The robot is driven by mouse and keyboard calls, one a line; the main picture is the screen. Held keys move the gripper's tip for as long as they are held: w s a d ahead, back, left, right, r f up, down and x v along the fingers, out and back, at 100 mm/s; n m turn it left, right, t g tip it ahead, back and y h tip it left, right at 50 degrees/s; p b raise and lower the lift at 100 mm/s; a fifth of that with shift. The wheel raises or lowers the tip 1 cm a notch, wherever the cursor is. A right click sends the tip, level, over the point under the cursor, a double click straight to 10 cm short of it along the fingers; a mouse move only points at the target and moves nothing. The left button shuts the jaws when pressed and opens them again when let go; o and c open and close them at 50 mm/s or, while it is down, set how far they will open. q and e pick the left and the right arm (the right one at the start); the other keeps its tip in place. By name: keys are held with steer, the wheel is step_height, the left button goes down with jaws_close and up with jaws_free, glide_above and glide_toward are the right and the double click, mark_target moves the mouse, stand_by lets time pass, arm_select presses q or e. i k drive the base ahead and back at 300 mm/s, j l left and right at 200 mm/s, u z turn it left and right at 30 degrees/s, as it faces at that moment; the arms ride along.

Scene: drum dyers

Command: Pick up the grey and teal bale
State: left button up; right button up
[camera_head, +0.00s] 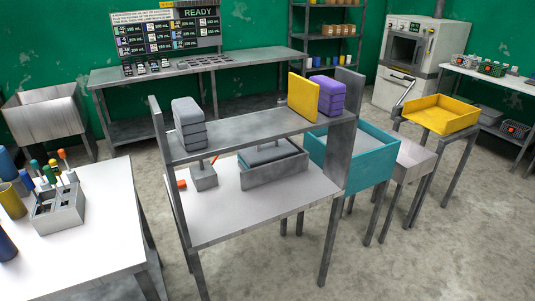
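A grey bale of stacked folds (189,125) stands at the left end of the upper shelf (245,131). I cannot make out a teal part on it. Another grey, cushion-like piece (268,153) lies in or on a grey tray (277,172) on the lower white top. A purple bale (328,96) stands at the right end of the upper shelf, beside a yellow upright panel (303,97). Neither of my grippers is in view.
Right of the shelf stand are a teal bin (378,164) and a yellow tray (440,116) on legs. A white table (103,235) with colored-handled tools is at front left. A grey bench (250,79) lines the back. Open floor (465,245) is at front right.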

mark_target(249, 158)
steer(key=i+l, duration=0.15)
steer(key=i, duration=0.35)
steer(key=i+l+u, duration=0.1)
steer(key=i, duration=0.4)
steer(key=i+l, duration=0.25)
steer(key=i, duration=0.25)
steer(key=i+l, duration=0.15)
steer(key=i, duration=0.3)
steer(key=i+l+u, duration=0.1)
steer(key=i, duration=0.4)
steer(key=l, duration=0.1)
